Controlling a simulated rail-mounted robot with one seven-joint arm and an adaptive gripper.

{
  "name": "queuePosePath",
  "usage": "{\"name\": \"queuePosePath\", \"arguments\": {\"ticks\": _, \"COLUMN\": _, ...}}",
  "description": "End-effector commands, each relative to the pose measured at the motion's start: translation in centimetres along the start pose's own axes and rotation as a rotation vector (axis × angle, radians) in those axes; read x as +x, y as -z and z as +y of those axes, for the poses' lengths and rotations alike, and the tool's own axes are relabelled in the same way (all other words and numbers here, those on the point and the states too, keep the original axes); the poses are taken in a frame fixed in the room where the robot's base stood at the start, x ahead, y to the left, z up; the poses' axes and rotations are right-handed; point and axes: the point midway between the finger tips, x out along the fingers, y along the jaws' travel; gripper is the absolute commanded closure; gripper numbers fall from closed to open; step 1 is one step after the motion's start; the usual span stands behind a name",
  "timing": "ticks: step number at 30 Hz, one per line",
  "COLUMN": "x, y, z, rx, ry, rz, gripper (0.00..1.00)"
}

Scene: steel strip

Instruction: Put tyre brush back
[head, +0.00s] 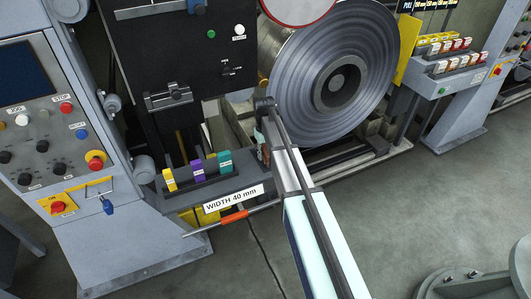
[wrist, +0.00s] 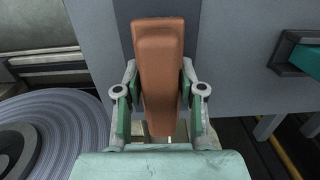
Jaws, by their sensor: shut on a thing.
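My gripper (wrist: 160,100) is shut on a brown, block-shaped thing that I take to be the tyre brush (wrist: 160,65). In the wrist view its fingers press on both sides of it. Behind it is a grey surface with a darker band (wrist: 123,14); I cannot tell whether the brush touches it. In the head view my gripper (head: 264,138) is at the right end of the grey holder ledge (head: 205,188), right of a teal block (head: 225,161). The brush is mostly hidden there by my arm.
Yellow (head: 170,179) and purple (head: 198,169) blocks stand on the ledge, left of the teal one. A large steel coil (head: 290,95) is close behind my gripper. A control cabinet (head: 60,125) stands left. An orange-handled rod (head: 234,217) lies along the ledge's front. Open floor lies right.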

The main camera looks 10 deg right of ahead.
Motion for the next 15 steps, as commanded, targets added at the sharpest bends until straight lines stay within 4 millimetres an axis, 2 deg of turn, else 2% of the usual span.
{"name": "queuePosePath", "arguments": {"ticks": 1, "x": 0.1, "y": 0.01, "z": 0.0, "rx": 0.0, "ry": 0.0, "rz": 0.0, "gripper": 0.54}}
{"name": "queuePosePath", "arguments": {"ticks": 3, "x": 0.06, "y": 0.0, "z": 0.0, "rx": 0.0, "ry": 0.0, "rz": 0.0, "gripper": 0.36}}
{"name": "queuePosePath", "arguments": {"ticks": 15, "x": -0.34, "y": 0.02, "z": 0.0, "rx": 0.0, "ry": 0.0, "rz": 0.001, "gripper": 0.36}}
